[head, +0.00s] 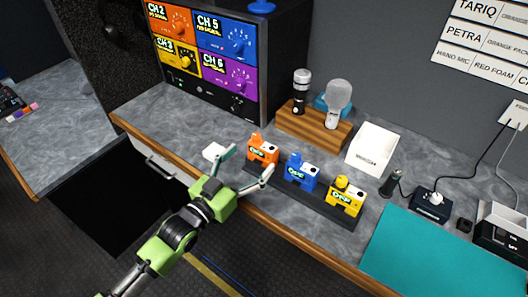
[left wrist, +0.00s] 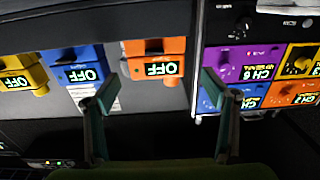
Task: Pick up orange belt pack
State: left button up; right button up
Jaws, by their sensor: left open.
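The orange belt pack (head: 263,149) stands upright at the left end of a dark rack (head: 318,208) on the counter. A blue belt pack (head: 301,171) and a yellow belt pack (head: 345,196) stand to its right. My left gripper (head: 247,167) is open and empty at the counter's front edge, in front of the orange pack and apart from it. In the left wrist view, which looks upside down, the orange belt pack (left wrist: 155,58) shows between and beyond the two fingertips (left wrist: 160,88), its label reading OFF. My right gripper is not in view.
A wooden stand (head: 310,127) with microphones and a white box (head: 373,148) stand behind the packs. A panel with coloured channel blocks (head: 205,50) is at the back left. A teal mat (head: 435,258) covers the right counter.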

aim_at(259, 151)
pick_arm(q)
jog(key=shift+w+d, duration=0.45)
jog(key=shift+w, duration=0.05)
jog(key=x, duration=0.1)
jog(key=p+x, duration=0.1)
jog(key=x, duration=0.2)
jog(key=shift+s+d+r+p, duration=0.1)
jog(key=shift+r+p, duration=0.2)
jog(key=shift+w+d+f, duration=0.15)
jog(key=shift+w+d, duration=0.25)
jog(key=shift+w, duration=0.05)
jog(key=shift+c, duration=0.4)
jog(key=c, duration=1.3)
jog(key=shift+o, duration=0.2)
